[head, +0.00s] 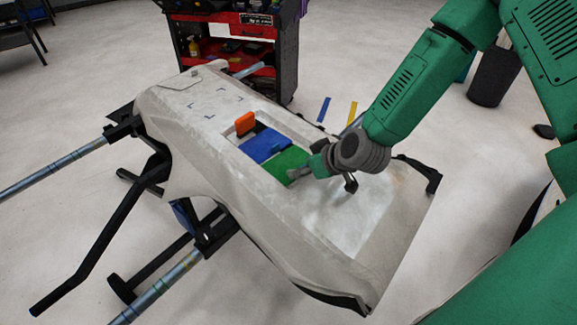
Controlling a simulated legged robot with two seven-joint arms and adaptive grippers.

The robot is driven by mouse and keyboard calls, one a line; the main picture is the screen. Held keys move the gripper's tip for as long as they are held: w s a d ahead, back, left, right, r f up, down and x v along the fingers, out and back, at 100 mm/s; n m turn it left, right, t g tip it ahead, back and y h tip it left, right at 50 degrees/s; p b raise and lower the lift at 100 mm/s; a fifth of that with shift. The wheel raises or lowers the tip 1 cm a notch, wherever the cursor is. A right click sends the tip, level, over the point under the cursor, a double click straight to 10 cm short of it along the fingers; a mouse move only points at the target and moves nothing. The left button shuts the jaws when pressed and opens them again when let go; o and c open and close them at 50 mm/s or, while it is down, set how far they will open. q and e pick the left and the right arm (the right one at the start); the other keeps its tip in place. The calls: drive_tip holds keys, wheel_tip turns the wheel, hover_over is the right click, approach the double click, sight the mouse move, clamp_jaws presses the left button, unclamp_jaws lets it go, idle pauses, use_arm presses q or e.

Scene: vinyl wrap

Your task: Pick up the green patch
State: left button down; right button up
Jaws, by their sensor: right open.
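The green patch (283,163) lies flat at the near right end of a rectangular recess in a large beige panel (215,165). My right gripper (322,180) is open, just to the right of the green patch and over the panel. One finger reaches the patch's right edge in the picture; I cannot tell whether it touches. The gripper hides the patch's right corner. My left gripper is not in view.
The panel rests on a stand with dark bars (95,240). A red and black tool cart (285,60) stands behind. A dark bin (494,78) stands at right.

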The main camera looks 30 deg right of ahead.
drive_tip(key=shift+x, duration=0.75)
drive_tip(key=shift+w+d+f, duration=0.2)
drive_tip(key=shift+f, duration=0.1)
drive_tip(key=shift+d+f, duration=0.1)
drive_tip(key=shift+d, duration=0.5)
drive_tip(key=shift+c, duration=0.6)
drive_tip(key=c, duration=0.4)
drive_tip(key=shift+c, duration=1.3)
drive_tip(key=shift+a, duration=0.55)
drive_tip(key=shift+c, duration=0.2)
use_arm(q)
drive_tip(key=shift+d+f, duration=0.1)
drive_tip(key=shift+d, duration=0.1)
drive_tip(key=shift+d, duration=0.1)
use_arm(e)
drive_tip(key=shift+d, duration=0.1)
